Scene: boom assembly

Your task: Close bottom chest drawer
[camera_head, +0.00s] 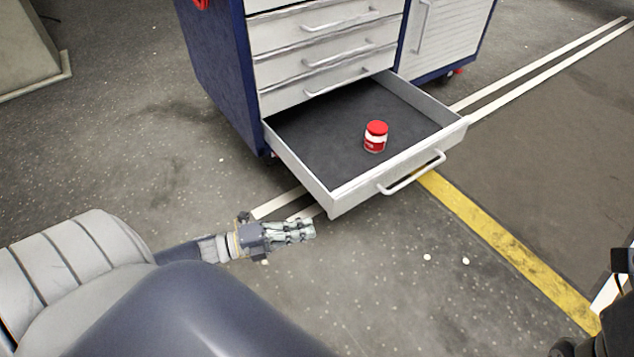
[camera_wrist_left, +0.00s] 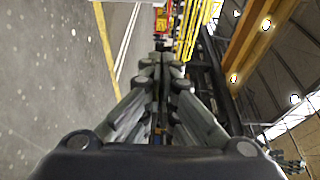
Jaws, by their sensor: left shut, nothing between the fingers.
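The bottom chest drawer (camera_head: 400,167) is pulled far out of the blue and grey chest (camera_head: 218,70) in the head view. Its bar handle (camera_head: 412,174) is on the front panel. A small jar with a red lid (camera_head: 376,137) stands upright on the dark drawer floor. My left gripper (camera_head: 312,230) is shut and empty, in front of and to the left of the drawer's near corner, apart from it. Its closed fingers also show in the left wrist view (camera_wrist_left: 161,62), where the drawer is not seen. The right gripper cannot be made out in the head view.
The closed drawers (camera_head: 320,55) above have bar handles. A ribbed door (camera_head: 450,40) is at the chest's right. Open floor with a yellow stripe (camera_head: 500,240) and white lines surrounds the drawer. A pale block (camera_head: 25,45) stands at far left.

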